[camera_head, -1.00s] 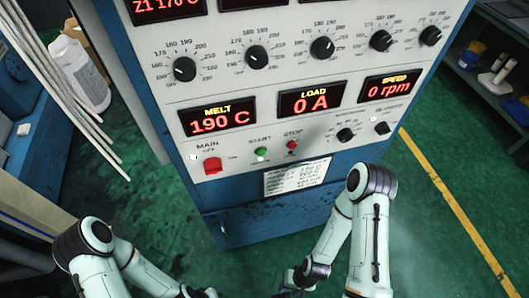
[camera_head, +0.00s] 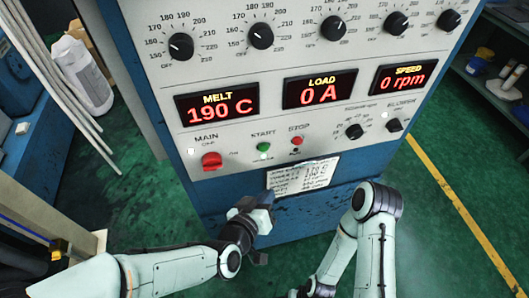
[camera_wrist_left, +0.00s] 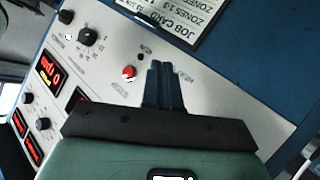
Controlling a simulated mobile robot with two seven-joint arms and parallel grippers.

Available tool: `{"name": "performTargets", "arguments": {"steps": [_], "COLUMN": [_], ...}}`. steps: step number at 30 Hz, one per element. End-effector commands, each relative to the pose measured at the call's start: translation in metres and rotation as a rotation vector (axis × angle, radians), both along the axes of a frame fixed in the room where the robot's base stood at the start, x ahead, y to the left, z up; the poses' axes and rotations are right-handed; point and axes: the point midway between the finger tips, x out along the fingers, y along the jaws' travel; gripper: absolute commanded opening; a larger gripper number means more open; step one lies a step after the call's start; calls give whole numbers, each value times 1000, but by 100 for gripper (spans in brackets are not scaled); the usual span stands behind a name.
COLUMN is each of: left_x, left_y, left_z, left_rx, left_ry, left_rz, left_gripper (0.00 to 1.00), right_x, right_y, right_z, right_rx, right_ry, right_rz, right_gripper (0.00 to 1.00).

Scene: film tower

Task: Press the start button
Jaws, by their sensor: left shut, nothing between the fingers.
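The green start button (camera_head: 264,148) sits on the grey control panel under its START label, left of the red stop button (camera_head: 297,141). My left gripper (camera_head: 266,199) is shut and empty, below the start button and apart from it in the head view. In the left wrist view, its two dark fingers (camera_wrist_left: 160,78) are together and point toward the panel, just beside a red button (camera_wrist_left: 128,72). The green button does not show there; the fingers may hide it. My right arm is at the bottom of the head view, and its gripper is not in view.
A red main switch (camera_head: 211,160) is left of the start button. A job card (camera_head: 303,175) is fixed below the buttons. Knobs and red displays fill the upper panel. A shelf (camera_head: 500,90) stands at right, a white container (camera_head: 80,75) at left.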

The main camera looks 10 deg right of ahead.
Motion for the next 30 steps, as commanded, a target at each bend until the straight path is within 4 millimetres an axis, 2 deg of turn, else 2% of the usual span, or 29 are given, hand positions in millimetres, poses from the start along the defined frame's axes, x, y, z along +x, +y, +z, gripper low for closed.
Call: {"name": "performTargets", "arguments": {"steps": [1,3,6,20,30], "left_x": [-4,-8,-11,-6,37], "left_y": [-7,-13,-16,-17,-15], "left_z": [16,30,41,43,42], "left_rx": [-25,-46,-62,-65,-65], "left_ry": [-37,-66,-87,-91,-89], "left_rz": [-13,-23,-30,-29,-29], "left_gripper": [0,0,0,0,0], "right_x": [-1,-1,-1,-1,0], "right_y": [0,0,0,0,0], "right_z": [-3,-5,-6,-6,-7], "right_rx": [0,0,0,0,-1], "right_ry": [0,1,1,0,-2], "right_rz": [0,0,0,0,-1], "right_gripper": [42,42,42,42,42]}}
